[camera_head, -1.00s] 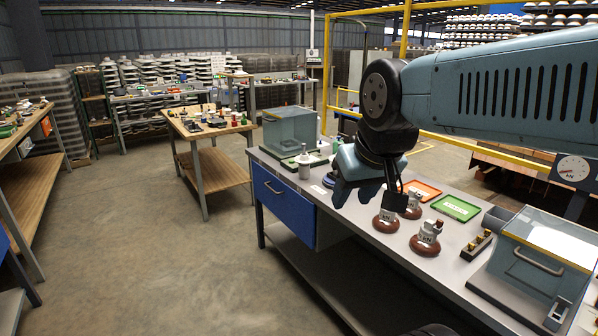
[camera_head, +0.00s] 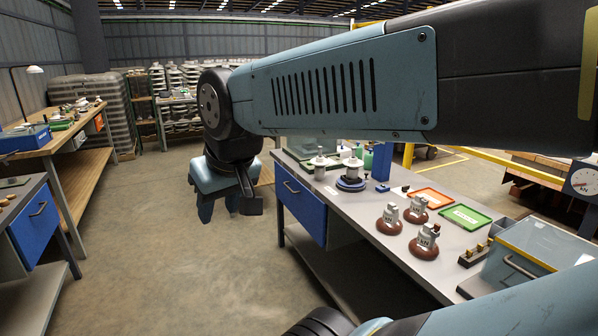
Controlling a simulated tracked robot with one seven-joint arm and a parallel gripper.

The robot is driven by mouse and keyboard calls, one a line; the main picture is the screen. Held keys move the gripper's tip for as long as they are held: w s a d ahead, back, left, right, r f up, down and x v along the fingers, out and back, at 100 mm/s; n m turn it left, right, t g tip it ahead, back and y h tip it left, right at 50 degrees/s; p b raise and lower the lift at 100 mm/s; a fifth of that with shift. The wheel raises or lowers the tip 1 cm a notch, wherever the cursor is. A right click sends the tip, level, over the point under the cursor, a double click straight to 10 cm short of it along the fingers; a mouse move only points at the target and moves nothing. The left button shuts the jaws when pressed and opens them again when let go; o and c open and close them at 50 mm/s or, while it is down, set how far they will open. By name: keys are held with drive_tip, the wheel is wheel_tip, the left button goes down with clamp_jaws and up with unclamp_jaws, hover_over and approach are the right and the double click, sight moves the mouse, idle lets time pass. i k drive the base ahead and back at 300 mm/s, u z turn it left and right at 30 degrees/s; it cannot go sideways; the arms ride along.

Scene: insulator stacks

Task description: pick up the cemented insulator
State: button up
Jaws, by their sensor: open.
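Three insulators with brown discs and grey-white caps marked "kN" stand upright on the grey bench: one at the left (camera_head: 390,219), one at the back (camera_head: 416,210) and one in front (camera_head: 425,242). A pale insulator piece (camera_head: 351,170) sits on a blue round base farther back. I cannot tell from the picture which one is the cemented insulator. My gripper (camera_head: 219,212) points down, open and empty, over the floor to the left of the bench, well apart from all the insulators. Its fingers are small and partly dark in this view.
The grey bench (camera_head: 340,205) has a blue drawer. An orange tray (camera_head: 431,197) and a green tray (camera_head: 464,216) lie behind the insulators. A clear-sided box (camera_head: 540,255) stands at the right. Other benches (camera_head: 60,140) stand at the left, with open floor between.

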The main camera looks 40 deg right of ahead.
sight(353, 164)
drive_tip(key=u, duration=0.65)
drive_tip(key=i, duration=1.5)
drive_tip(key=z, duration=1.8)
drive_tip(key=i, duration=0.15)
drive_tip(key=z, duration=2.5)
drive_tip(key=i, duration=0.4)
drive_tip(key=z, duration=0.25)
